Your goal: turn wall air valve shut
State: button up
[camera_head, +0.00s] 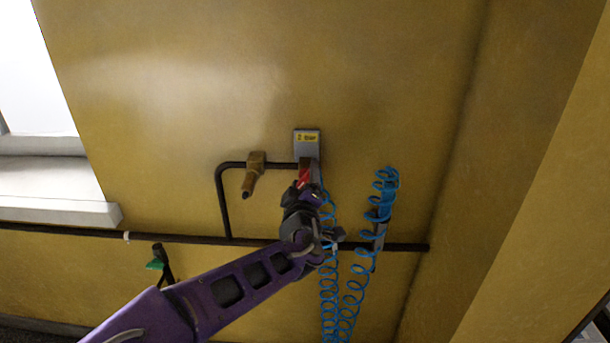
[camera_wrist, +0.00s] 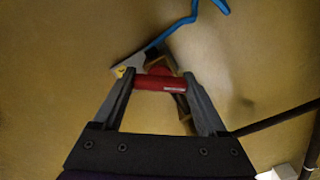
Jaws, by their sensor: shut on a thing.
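The wall air valve has a red handle (camera_head: 304,176) below a grey box with a yellow label (camera_head: 307,137) on the yellow wall. In the wrist view the red handle (camera_wrist: 160,83) lies crosswise between my two fingers, touching both. My gripper (camera_head: 304,187) reaches up to it from below and is shut on it; the gripper also shows in the wrist view (camera_wrist: 158,78). The valve body is mostly hidden behind the handle and my gripper, so I cannot tell how far the valve is turned.
A black pipe (camera_head: 222,200) bends from the valve down to a long horizontal pipe (camera_head: 190,239). A brown fitting (camera_head: 254,172) hangs left of the valve. Blue coiled hoses (camera_head: 357,285) hang to the right. A green-handled fitting (camera_head: 155,264) is at lower left, below a window sill (camera_head: 60,211).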

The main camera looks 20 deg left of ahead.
jog(key=n+p, duration=0.1)
jog(key=n, duration=0.6)
dwell(0.6)
jog(key=o, duration=1.3)
